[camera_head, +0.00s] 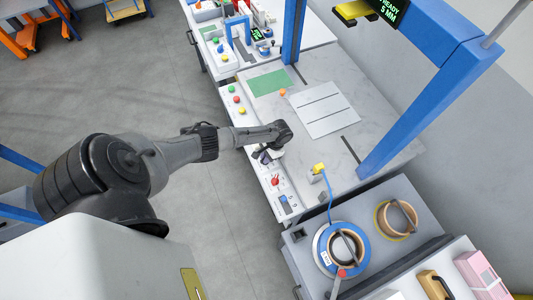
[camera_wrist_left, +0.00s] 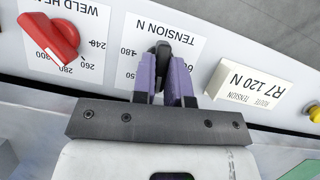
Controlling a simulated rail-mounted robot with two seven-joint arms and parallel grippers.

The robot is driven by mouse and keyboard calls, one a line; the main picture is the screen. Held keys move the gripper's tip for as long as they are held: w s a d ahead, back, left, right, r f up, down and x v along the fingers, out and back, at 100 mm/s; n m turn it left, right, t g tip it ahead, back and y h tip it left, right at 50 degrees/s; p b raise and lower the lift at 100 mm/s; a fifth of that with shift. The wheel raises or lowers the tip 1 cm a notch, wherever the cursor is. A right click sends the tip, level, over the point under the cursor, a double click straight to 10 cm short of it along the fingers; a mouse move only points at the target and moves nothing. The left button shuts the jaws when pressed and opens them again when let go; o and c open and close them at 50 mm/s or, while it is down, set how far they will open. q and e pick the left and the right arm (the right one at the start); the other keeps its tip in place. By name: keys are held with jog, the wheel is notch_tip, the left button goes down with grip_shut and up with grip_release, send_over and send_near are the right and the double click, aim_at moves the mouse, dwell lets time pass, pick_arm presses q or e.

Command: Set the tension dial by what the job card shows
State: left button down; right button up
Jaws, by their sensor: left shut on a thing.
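My left gripper (camera_head: 264,157) is over the front control strip of the bench. In the left wrist view its purple fingers (camera_wrist_left: 163,80) are shut on the black tension dial knob (camera_wrist_left: 162,50). The white "TENSION N" scale plate (camera_wrist_left: 195,45) shows upside down behind the knob. Parts of 180 and 60 are readable; other marks are hidden by the fingers, and I cannot tell where the knob points. The job card (camera_wrist_left: 249,84) stands to the right of the fingers and reads "R7 120 N, ROUTE TENSION". My right gripper is not in view.
A red weld heat knob (camera_wrist_left: 52,38) sits left of the tension dial in the left wrist view. Several coloured buttons (camera_head: 236,99) line the strip. A blue strap reel (camera_head: 325,265) and a blue frame post (camera_head: 375,160) stand right of the arm.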

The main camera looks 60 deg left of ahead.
pick_arm(q)
jog(key=shift+s+f+m+y, duration=0.25)
jog(key=shift+f+m+y, duration=0.05)
jog(key=shift+m, duration=0.3)
jog(key=c, duration=1.5)
grip_release()
jog(key=o, duration=0.4)
jog(key=shift+w+a, duration=0.1)
jog(key=shift+a, duration=0.05)
jog(key=shift+c, duration=0.2)
jog(key=shift+d, duration=0.3)
jog(key=shift+a+r, duration=0.15)
jog(key=shift+r, duration=0.05)
jog(key=shift+w+r+p, duration=0.1)
jog(key=shift+r+p, duration=0.2)
jog(key=v, duration=1.3)
jog(key=shift+w+p, duration=0.15)
jog(key=shift+p, duration=0.3)
